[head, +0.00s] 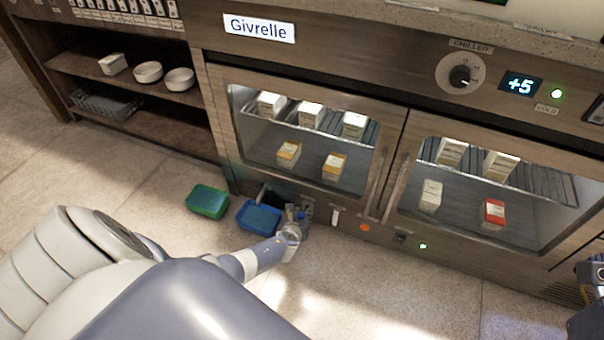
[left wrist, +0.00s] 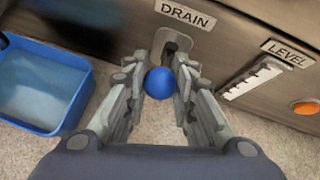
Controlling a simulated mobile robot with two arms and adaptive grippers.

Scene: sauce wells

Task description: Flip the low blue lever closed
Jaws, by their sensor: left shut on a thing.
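The low blue lever shows in the left wrist view as a round blue knob (left wrist: 173,84) just below the DRAIN label (left wrist: 185,14). A metal bracket (left wrist: 177,42) is on the panel behind the knob. My left gripper (left wrist: 160,80) is shut on the knob, with a finger on each side of it. In the head view my left gripper (head: 292,226) is low at the chiller's base, and the blue knob (head: 302,214) shows small beside its fingers. The lever's stem is mostly hidden, so I cannot tell its angle.
A blue tray (head: 242,226) and a green tray (head: 208,201) lie on the floor left of the gripper. A white LEVEL gauge (left wrist: 250,82) and an orange button (left wrist: 305,107) are to the right. The chiller's glass doors (head: 300,130) are above.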

